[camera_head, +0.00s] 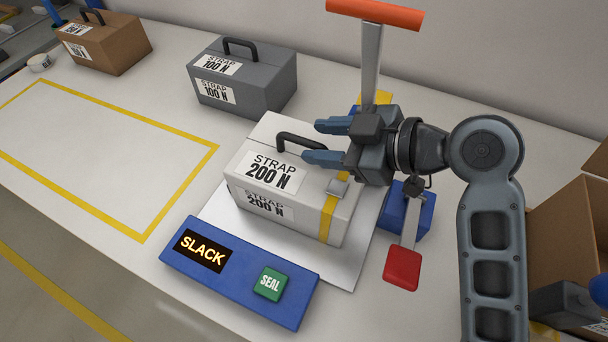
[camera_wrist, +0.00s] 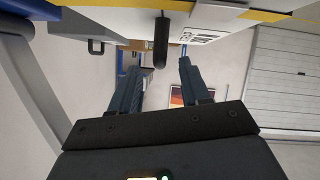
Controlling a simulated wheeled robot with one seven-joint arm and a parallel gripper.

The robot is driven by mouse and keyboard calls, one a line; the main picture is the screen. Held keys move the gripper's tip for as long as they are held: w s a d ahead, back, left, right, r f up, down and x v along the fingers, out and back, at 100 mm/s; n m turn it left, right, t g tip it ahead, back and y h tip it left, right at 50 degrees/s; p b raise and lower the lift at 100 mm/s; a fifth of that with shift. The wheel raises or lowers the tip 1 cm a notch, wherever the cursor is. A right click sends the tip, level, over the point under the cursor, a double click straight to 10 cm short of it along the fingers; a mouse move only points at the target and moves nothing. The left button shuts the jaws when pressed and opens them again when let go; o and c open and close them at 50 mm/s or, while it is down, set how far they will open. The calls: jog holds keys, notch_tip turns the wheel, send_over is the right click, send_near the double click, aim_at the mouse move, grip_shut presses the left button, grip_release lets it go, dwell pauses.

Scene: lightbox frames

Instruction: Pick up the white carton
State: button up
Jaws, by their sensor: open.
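The white carton (camera_head: 246,203) stands on a pale plate in the middle of the head view, with "STRAP 200 N" labels and a black handle (camera_head: 301,143) on top.
A blue panel (camera_head: 225,285) with a "SLACK" display and green SEAL button lies in front. A grey carton (camera_head: 240,82) and brown carton (camera_head: 112,45) stand behind. A red-ended lever (camera_head: 402,269) and orange-topped lever (camera_head: 375,12) are near my arm. The yellow-outlined area is empty.

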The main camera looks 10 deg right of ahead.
aim_at(305, 140)
jog(key=b+x, duration=0.1)
jog(key=x, duration=0.3)
jog(key=shift+w+a+f+b, duration=0.1)
jog(key=shift+a+f+b, duration=0.05)
jog(key=shift+b, duration=0.2)
jog(key=shift+c, duration=0.3)
grip_shut()
dwell(0.6)
jog(key=shift+r, duration=0.25)
